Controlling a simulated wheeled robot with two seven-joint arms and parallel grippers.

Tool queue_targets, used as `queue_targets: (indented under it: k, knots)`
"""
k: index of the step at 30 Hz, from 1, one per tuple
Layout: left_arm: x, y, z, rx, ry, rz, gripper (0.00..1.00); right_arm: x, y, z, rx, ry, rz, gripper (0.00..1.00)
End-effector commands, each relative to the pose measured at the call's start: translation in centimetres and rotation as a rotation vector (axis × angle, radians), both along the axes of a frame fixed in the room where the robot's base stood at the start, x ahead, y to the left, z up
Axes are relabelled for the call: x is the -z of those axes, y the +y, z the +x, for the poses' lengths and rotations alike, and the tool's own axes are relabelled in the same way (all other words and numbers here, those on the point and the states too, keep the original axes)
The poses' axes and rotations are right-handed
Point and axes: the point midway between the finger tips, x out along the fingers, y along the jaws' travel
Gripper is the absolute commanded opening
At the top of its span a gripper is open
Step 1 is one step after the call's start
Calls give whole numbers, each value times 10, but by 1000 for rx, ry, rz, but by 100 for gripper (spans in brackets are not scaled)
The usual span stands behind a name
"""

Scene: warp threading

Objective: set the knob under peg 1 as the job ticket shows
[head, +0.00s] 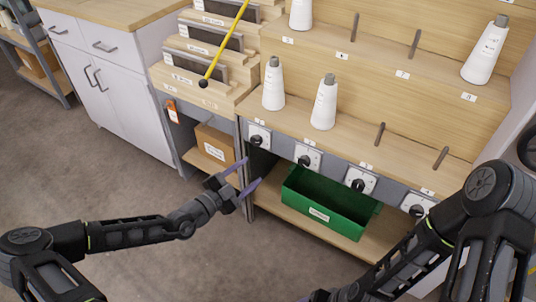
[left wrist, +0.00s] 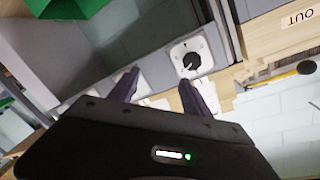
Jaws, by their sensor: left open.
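The leftmost knob (head: 257,140) is black on a white square plate, on the grey front strip below the leftmost lower cone. This looks like the peg 1 knob; the small number labels are unreadable. A knob on a white dial also shows in the left wrist view (left wrist: 191,62), beyond the fingers. My left gripper (head: 248,172) is open and empty, just below and left of that knob, with its purple fingers apart and not touching it. The knob's exact setting is too small to read. An orange-and-white tag (head: 173,112) hangs at the left; whether it is the job ticket is unclear.
Several more knobs line the strip to the right, such as this one (head: 358,185). White yarn cones (head: 323,103) stand on pegs above. A green bin (head: 318,205) sits on the shelf below. A yellow rod (head: 225,45) with a black end lies over the stepped holder.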

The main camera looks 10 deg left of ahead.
Motion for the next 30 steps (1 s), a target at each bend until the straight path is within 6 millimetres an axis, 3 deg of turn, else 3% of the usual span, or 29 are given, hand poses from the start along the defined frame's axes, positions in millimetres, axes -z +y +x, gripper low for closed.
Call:
queue_targets:
  k: [3, 8, 22, 30]
  knots:
    - [-13, 33, 21, -151, 140, -355, 56, -1, 0, 0, -1, 0, 0, 72]
    - [-20, 43, 25, -197, 216, -585, 56, -1, 0, 0, -2, -1, 1, 72]
    - [-19, 40, 28, -192, 235, -616, 56, 0, 0, 0, -1, 0, 0, 72]
    - [-18, 28, 57, -191, 234, -613, 56, 5, 0, 0, -1, 0, 0, 72]
